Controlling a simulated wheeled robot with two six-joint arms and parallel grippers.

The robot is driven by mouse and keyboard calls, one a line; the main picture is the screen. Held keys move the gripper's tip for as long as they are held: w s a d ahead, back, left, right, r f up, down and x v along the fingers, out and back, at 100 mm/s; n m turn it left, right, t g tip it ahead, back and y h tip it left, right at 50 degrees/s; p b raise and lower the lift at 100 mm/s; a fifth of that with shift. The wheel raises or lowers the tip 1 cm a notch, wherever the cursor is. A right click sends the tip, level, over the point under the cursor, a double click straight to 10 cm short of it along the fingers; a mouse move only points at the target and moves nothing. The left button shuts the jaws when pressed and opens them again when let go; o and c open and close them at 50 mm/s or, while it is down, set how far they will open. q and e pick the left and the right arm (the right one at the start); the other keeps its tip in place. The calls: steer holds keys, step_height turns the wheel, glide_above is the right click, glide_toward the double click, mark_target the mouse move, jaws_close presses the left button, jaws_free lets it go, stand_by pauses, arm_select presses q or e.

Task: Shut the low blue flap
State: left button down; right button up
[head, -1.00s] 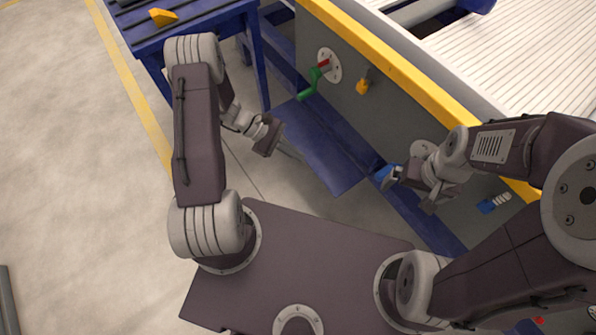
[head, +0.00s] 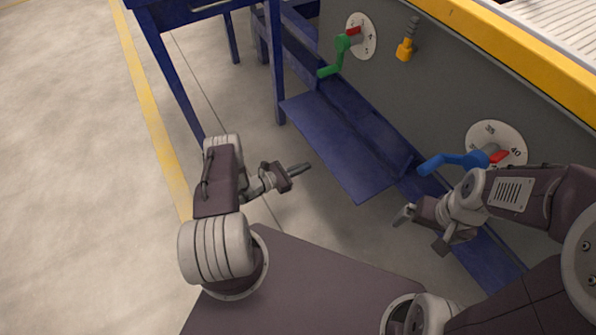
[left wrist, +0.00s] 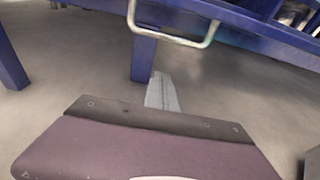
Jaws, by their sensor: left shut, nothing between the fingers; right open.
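The low blue flap (head: 340,140) is a flat panel at the foot of the grey machine side. It stands open, sticking out towards me above the floor. My left gripper (head: 306,167) is shut and empty, just left of the flap's near edge in the head view; I cannot tell whether it touches it. In the left wrist view its closed fingers (left wrist: 163,93) point over bare floor, and I cannot make out the flap there. My right gripper (head: 420,228) is open and empty, to the right of the flap's near corner and below the blue crank.
The grey panel carries a green crank (head: 340,55), a yellow knob (head: 405,50) and a blue crank (head: 455,160) on a numbered dial. A blue table (head: 178,85) stands at upper left; a pale handle (left wrist: 178,40) shows in the wrist view. Floor at left is clear.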

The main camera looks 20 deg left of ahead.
arm_select(q)
steer(key=w+d+r+b, duration=0.2)
steer(key=w+r, duration=0.1)
steer(key=shift+w+d+b, duration=0.15)
steer(key=shift+d+b, duration=0.15)
steer(key=shift+b, duration=0.05)
